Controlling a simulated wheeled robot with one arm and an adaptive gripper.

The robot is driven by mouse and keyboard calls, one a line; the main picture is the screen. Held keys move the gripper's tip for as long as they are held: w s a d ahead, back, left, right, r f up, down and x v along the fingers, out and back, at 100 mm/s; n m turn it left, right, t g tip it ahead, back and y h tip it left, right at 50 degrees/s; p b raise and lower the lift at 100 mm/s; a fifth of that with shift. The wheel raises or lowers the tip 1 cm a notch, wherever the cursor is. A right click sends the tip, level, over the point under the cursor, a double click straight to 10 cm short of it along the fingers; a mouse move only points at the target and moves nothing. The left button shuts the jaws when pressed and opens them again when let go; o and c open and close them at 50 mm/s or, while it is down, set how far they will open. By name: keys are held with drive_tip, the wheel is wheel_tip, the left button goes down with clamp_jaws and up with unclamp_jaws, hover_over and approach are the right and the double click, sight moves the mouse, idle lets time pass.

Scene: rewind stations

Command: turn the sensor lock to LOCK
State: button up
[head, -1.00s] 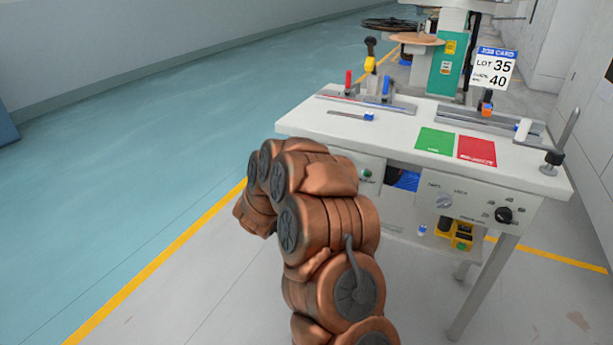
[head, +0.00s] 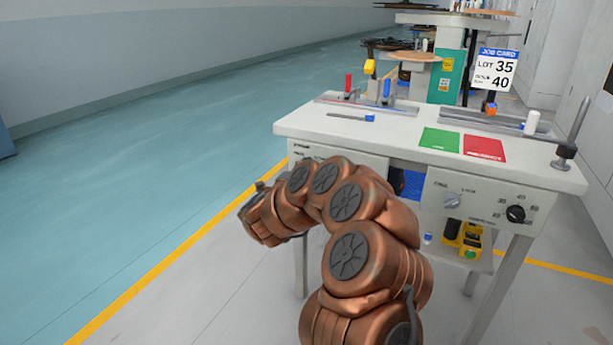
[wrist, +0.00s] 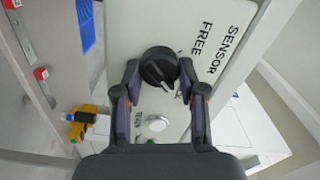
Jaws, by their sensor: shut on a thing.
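The sensor lock is a round black knob (wrist: 158,68) on a pale panel (wrist: 222,22) in the wrist view. The panel reads SENSOR and FREE; other lettering by the right finger is mostly covered. A light line on the knob slants to the lower right of the picture. My gripper (wrist: 160,78) is shut on the knob, one finger on each side of it. In the head view my arm covers part of the bench's left front panel (head: 310,150), and neither the knob nor my fingers can be made out there.
A white round button (wrist: 157,123) sits on the panel close below the knob. The white bench top (head: 300,125) overhangs the panels and carries green (head: 440,139) and red (head: 485,148) mats. A second panel with a black dial (head: 516,214) is at right. Open floor lies left.

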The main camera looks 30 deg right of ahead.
idle(0.4)
drive_tip(key=o, duration=1.1)
drive_tip(key=shift+o, duration=0.2)
drive_tip(key=v, duration=1.2)
